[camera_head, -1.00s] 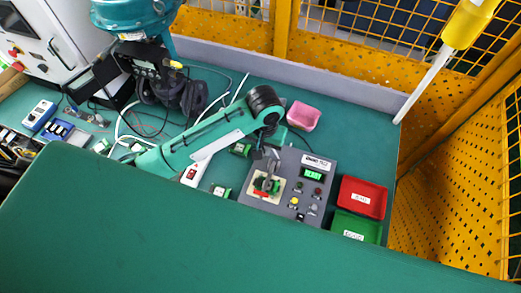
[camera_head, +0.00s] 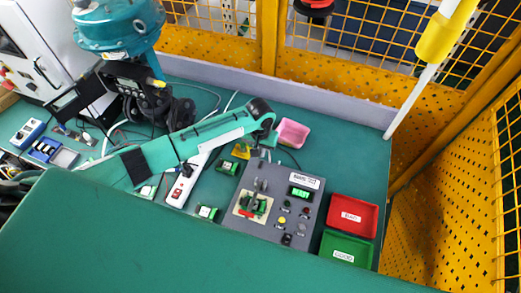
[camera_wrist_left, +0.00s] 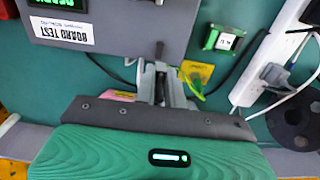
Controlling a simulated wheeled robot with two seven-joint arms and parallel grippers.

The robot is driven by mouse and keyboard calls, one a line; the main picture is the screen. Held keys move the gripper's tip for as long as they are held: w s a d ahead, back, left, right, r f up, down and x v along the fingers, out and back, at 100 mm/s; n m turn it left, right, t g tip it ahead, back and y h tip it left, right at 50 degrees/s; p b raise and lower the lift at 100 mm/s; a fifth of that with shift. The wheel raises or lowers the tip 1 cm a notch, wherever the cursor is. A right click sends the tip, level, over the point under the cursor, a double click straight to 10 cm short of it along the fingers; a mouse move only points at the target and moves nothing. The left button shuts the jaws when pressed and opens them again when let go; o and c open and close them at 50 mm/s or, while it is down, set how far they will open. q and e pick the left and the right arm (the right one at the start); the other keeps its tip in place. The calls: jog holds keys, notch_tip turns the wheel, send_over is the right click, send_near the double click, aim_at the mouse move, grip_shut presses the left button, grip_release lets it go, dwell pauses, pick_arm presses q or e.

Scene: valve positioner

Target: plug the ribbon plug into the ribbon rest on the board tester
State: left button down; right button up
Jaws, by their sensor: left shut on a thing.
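The board tester (camera_head: 275,191) is a grey box with a small green screen, knobs and a board on a pale fixture. In the left wrist view its corner with the label (camera_wrist_left: 62,34) is at the top left. My left gripper (camera_wrist_left: 160,68) is just off the tester's labelled edge, with its fingers close together on a narrow dark piece (camera_wrist_left: 159,50). I take this piece for the ribbon plug, but it is mostly hidden by the fingers. In the head view this gripper (camera_head: 263,150) is partly hidden under its wrist. I cannot make out the ribbon rest. My right gripper is not seen.
A red tray (camera_head: 353,216) and a green tray (camera_head: 346,249) stand right of the tester, and a pink tray (camera_head: 292,133) behind it. A yellow tag (camera_wrist_left: 198,73), a small green board (camera_wrist_left: 222,38) and a white power strip (camera_wrist_left: 262,60) lie near the gripper.

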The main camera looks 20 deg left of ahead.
pick_arm(q)
notch_tip(320, 180, down, 4)
jog(key=b, duration=0.3)
jog(key=shift+r, duration=0.15)
jog(key=shift+f+b, duration=0.3)
jog(key=shift+b, duration=0.15)
jog(key=shift+f+b, duration=0.3)
jog(key=shift+f, duration=0.75)
jog(key=shift+f, duration=0.1)
jog(key=shift+f+p, duration=0.1)
jog(key=shift+p, duration=0.2)
jog(key=shift+p, duration=0.35)
